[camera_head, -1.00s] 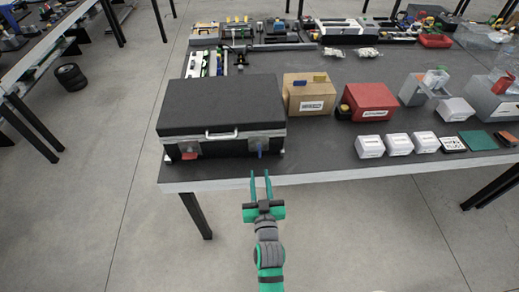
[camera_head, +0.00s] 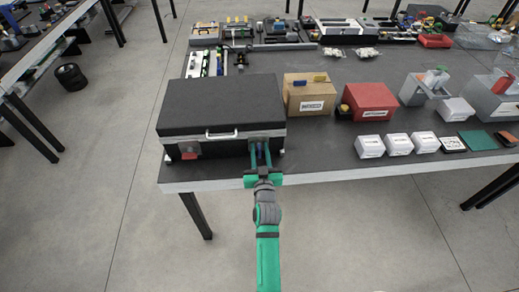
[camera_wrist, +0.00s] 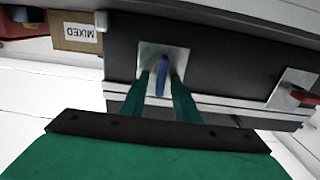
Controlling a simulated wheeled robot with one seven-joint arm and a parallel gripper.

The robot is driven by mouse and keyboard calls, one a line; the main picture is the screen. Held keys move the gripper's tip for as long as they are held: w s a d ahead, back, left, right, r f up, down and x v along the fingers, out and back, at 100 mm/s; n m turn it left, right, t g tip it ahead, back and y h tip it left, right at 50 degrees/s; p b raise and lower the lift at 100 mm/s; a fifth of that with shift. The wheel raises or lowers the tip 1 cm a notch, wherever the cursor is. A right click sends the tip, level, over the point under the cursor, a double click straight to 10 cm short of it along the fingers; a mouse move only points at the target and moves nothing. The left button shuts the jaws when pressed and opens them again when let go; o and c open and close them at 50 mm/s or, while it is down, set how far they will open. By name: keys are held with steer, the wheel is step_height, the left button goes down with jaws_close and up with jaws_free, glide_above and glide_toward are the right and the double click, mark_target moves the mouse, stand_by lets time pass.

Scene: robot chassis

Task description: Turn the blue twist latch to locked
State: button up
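The blue twist latch (camera_wrist: 162,76) sits on a light metal plate on the front of the black case (camera_head: 220,105). Its handle stands upright in the wrist view. In the head view it is mostly hidden by my gripper (camera_head: 260,152). My gripper's two green fingers reach the plate, one on each side of the blue handle. In the wrist view my gripper (camera_wrist: 162,88) is open, with narrow gaps seeming to show beside the handle. A red latch (camera_head: 189,155) is on the same case front to the left; it also shows in the wrist view (camera_wrist: 305,97).
The case stands near the front edge of the dark table (camera_head: 320,160). A cardboard box (camera_head: 309,95), a red box (camera_head: 369,102) and several white boxes (camera_head: 398,144) stand to the right. The floor in front of the table is clear.

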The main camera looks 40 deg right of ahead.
steer(key=shift+w+d, duration=0.1)
steer(key=shift+w, duration=0.15)
jaws_close()
